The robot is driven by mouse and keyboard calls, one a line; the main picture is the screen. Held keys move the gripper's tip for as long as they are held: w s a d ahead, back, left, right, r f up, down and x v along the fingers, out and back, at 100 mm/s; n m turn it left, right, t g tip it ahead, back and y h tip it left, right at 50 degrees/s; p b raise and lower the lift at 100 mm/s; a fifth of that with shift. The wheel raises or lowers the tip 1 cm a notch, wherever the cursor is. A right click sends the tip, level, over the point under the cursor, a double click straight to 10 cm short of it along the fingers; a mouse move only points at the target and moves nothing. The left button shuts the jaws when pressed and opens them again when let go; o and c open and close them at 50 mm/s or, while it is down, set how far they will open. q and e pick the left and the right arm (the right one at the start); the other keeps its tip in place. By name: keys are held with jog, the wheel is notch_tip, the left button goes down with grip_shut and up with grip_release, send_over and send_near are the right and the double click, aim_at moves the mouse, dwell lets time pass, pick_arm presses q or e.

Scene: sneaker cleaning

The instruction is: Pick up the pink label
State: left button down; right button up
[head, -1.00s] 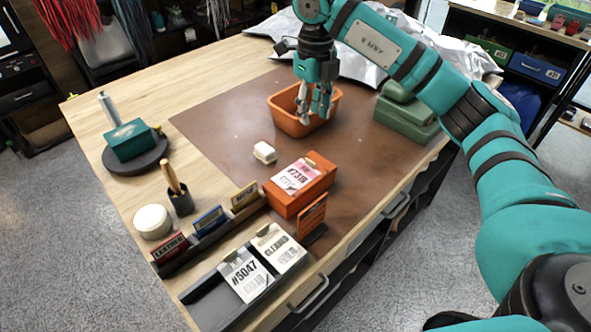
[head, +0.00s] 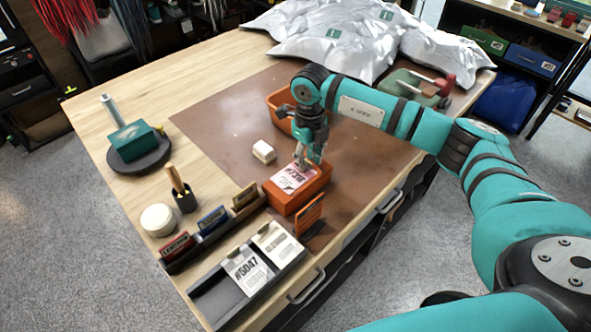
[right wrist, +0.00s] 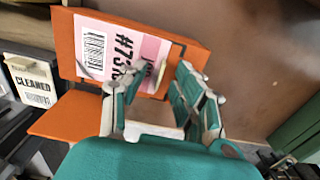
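The pink label (head: 292,178) is a pink and white tag with a barcode and a number, lying on top of an orange box (head: 302,197). In the right wrist view the label (right wrist: 120,52) lies just beyond the fingers, with a small cream tab (right wrist: 160,72) standing at its near end. My right gripper (head: 308,160) is over the far end of the box. In the right wrist view its fingers (right wrist: 158,100) are spread apart with nothing held between them; whether they touch the tab is unclear. My left gripper is not in view.
A white block (head: 263,151) sits left of the box. An orange tray (head: 277,112) behind is partly hidden by my arm. A small orange sign (head: 310,214) and a rack with white tags (head: 248,275) stand in front. The brown mat (head: 215,120) is clear at left.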

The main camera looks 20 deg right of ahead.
jog(key=c, duration=0.6)
grip_shut()
